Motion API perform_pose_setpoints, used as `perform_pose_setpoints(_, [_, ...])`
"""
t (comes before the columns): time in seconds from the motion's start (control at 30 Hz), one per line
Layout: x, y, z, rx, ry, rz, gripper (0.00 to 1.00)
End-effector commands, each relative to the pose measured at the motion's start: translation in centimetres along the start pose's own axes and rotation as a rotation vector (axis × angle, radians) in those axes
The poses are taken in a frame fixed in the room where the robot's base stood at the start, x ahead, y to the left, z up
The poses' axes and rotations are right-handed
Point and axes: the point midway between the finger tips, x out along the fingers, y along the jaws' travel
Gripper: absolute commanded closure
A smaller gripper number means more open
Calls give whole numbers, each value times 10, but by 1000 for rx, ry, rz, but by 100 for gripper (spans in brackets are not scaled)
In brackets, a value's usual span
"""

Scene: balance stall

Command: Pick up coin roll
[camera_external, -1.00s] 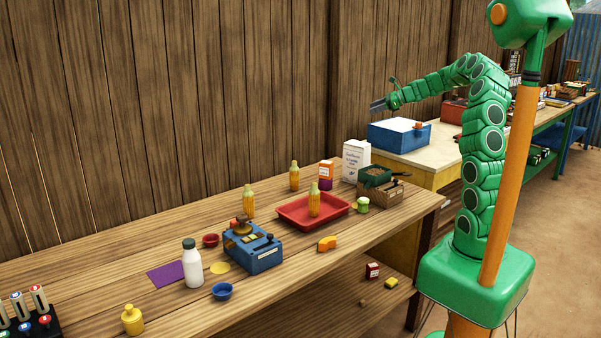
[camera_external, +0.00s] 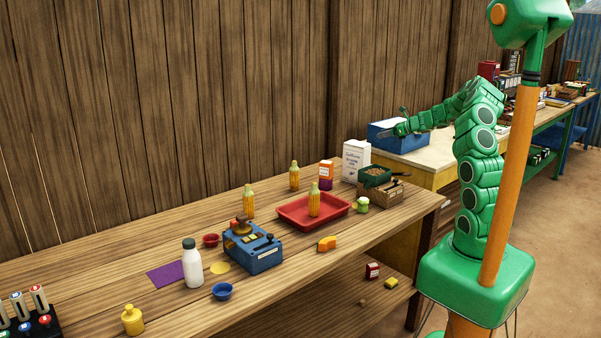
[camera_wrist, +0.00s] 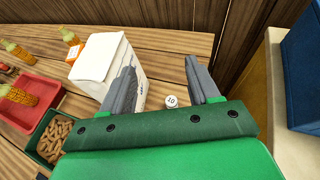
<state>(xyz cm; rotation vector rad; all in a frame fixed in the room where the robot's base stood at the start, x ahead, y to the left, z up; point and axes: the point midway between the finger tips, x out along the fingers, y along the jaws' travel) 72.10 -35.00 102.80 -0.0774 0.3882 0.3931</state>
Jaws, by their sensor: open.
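A small white round thing marked "10" (camera_wrist: 171,101), which looks like the end of the coin roll, stands on the wooden table in the wrist view. It lies between my gripper's fingers in the picture, nearer the right finger, with the fingers above it. My gripper (camera_wrist: 160,68) is open and empty. In the external view my gripper (camera_external: 388,132) hangs in front of the blue box, above and to the right of the white carton. I cannot make out the coin roll in the external view.
The white carton (camera_external: 356,158) stands close by; in the wrist view (camera_wrist: 98,60) the left finger overlaps it. A green tray of peanuts (camera_wrist: 52,138) is at left. The blue box (camera_external: 384,138) stands on the neighbouring counter. A red tray (camera_external: 290,210) holds a corn-shaped bottle.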

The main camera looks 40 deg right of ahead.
Motion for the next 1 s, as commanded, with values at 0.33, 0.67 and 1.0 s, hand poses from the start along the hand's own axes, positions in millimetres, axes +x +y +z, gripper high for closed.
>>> perform_pose_setpoints(0.33, [45,1,-109,5,3,2,39])
perform_pose_setpoints(0.67, [63,0,-152,0,1,1,39])
perform_pose_setpoints(1.0, [86,0,-152,-3,-1,1,39])
